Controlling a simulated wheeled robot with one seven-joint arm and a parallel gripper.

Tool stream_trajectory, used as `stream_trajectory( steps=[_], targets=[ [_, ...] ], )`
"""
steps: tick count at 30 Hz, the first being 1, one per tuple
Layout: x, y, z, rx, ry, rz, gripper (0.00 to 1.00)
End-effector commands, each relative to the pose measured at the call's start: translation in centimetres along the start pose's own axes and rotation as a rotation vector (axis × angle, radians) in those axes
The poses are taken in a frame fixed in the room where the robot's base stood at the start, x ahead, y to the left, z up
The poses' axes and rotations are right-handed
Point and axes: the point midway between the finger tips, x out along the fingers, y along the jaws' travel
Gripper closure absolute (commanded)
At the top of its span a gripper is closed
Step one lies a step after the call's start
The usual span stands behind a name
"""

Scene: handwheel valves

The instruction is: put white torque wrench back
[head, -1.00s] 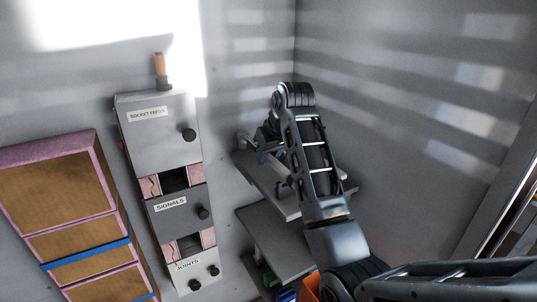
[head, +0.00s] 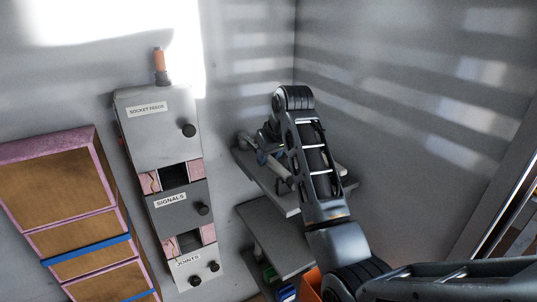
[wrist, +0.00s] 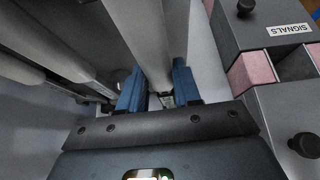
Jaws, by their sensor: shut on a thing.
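In the wrist view, my gripper (wrist: 158,92) has its two blue fingers shut on a pale, thick shaft (wrist: 148,35), which I take to be the white torque wrench. The shaft runs up out of the picture, so its ends are hidden. In the head view, my gripper (head: 262,157) is over the upper grey shelf (head: 290,208), mostly behind my forearm. A pale bar shows beside it there. I cannot tell whether the wrench touches the shelf or a holder.
A grey panel stack with labels SOCKET FEEDS (head: 150,125) and SIGNALS (head: 170,205) and black knobs stands close left of the gripper. A lower shelf (head: 275,238) is below. Other pale bars (wrist: 50,45) lie left of the gripper. Pink-edged brown boxes (head: 60,195) stand far left.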

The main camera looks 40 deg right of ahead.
Motion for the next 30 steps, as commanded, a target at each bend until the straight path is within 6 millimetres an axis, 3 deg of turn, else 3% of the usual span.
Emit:
stream_trajectory(
  steps=[9,10,18,23,30],
  targets=[
    [0.25,-0.01,0.10,0.000,0.002,0.000,1.00],
    [0.25,-0.01,0.10,0.000,0.002,0.000,0.64],
    [0.27,0.00,0.13,0.000,0.001,0.000,0.39],
    [0.28,0.00,0.15,0.000,0.000,0.000,0.38],
    [0.33,0.00,0.19,0.000,-0.001,0.000,0.17]
  ],
)
